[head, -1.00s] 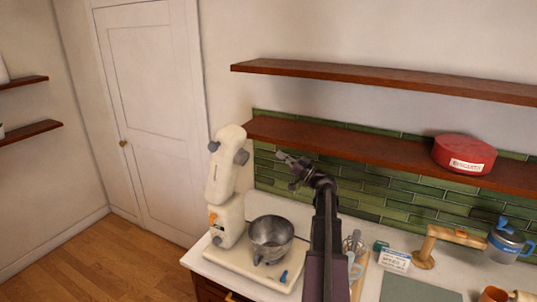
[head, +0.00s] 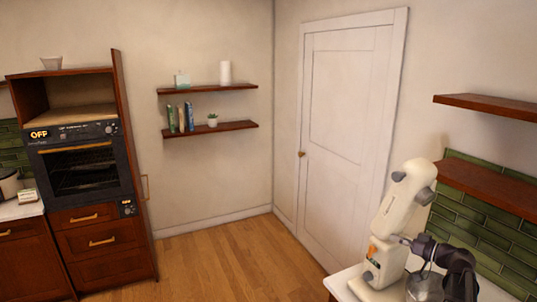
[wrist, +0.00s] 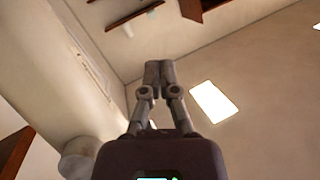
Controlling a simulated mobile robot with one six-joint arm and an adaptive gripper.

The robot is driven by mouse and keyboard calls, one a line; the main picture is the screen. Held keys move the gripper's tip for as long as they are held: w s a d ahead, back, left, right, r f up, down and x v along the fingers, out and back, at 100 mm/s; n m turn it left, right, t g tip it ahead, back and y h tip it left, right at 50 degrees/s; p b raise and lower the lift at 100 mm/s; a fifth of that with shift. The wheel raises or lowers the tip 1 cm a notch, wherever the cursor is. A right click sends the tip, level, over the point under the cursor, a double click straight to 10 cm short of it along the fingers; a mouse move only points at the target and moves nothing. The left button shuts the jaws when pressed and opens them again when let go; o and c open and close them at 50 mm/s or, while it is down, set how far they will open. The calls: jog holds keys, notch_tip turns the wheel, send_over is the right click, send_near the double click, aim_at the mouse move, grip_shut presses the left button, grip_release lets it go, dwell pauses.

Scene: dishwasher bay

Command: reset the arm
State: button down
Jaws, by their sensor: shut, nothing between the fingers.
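My gripper (head: 402,240) is at the lower right of the head view, beside the cream stand mixer (head: 405,200); I cannot tell if it touches it. In the wrist view my gripper (wrist: 158,70) has its two fingers together with nothing between them. The metal mixing bowl (head: 425,287) is partly hidden under my dark arm. A large cream surface, likely the mixer, fills the left of the wrist view.
A wall oven (head: 85,170) reading OFF stands at left. Shelves (head: 208,130) with books and a plant hang by the corner, and a white door (head: 348,120) is shut. The wooden floor (head: 225,260) is clear. Shelves (head: 490,105) overhang the counter at right.

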jog(key=s+a+f+m+g+h+b, duration=0.1)
jog(key=s+a+f+g+h+b, duration=0.3)
jog(key=a+f, duration=0.75)
jog(key=s+a+f+m+g+h+b, duration=0.25)
jog(key=s+a+f+g, duration=0.35)
jog(key=a+f, duration=0.55)
jog(key=s+a+f+m+g+h+b, duration=0.1)
jog(key=s+a+f+g+h+b, duration=0.1)
jog(key=s+f+h, duration=0.3)
jog(key=shift+s+a+g+b, duration=0.3)
jog(key=shift+a+b, duration=0.4)
jog(key=shift+b, duration=0.2)
